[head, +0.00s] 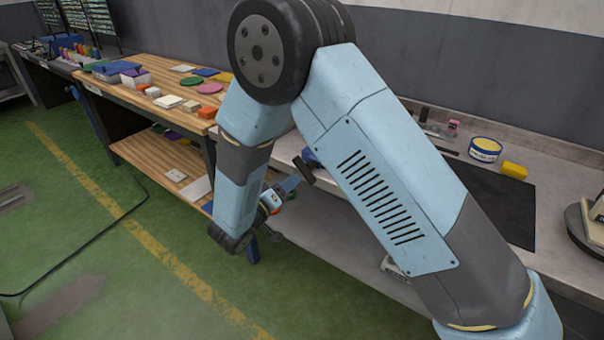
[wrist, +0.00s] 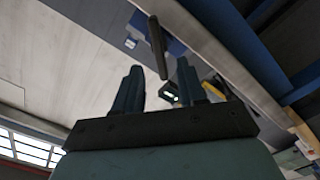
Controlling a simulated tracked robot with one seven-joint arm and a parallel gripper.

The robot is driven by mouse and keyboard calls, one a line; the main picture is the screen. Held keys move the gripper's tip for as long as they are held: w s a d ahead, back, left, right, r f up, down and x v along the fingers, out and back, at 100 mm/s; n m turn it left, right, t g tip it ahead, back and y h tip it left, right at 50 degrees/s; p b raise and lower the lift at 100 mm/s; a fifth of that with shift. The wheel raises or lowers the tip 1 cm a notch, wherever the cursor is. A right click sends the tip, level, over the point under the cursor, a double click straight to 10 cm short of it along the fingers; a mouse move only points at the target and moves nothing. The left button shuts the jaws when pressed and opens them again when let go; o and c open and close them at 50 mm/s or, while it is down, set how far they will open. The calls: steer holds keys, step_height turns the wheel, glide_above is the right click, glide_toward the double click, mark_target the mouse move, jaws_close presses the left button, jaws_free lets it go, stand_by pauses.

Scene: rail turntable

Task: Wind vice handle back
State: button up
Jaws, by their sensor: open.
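The vice handle is a dark bar (head: 304,171) at the bench's front edge, just left of my forearm in the head view. A small part of the blue vice (head: 311,157) shows behind it; my arm hides the rest. In the wrist view the handle (wrist: 157,47) is a dark, slightly tilted bar, its lower end appearing between my fingertips. My gripper (head: 286,190) is open below the handle in the head view, and its two dark fingers (wrist: 160,68) stand apart in the wrist view. I cannot tell whether either finger touches the bar.
A wooden bench (head: 150,75) with coloured pieces stands at the left. The green floor in front is open, with a dark cable (head: 80,252) lying on it.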

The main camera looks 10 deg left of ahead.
mark_target(301, 173)
steer(key=x, duration=0.6)
steer(key=shift+w+d, duration=0.15)
steer(key=shift+w, duration=0.15)
jaws_close()
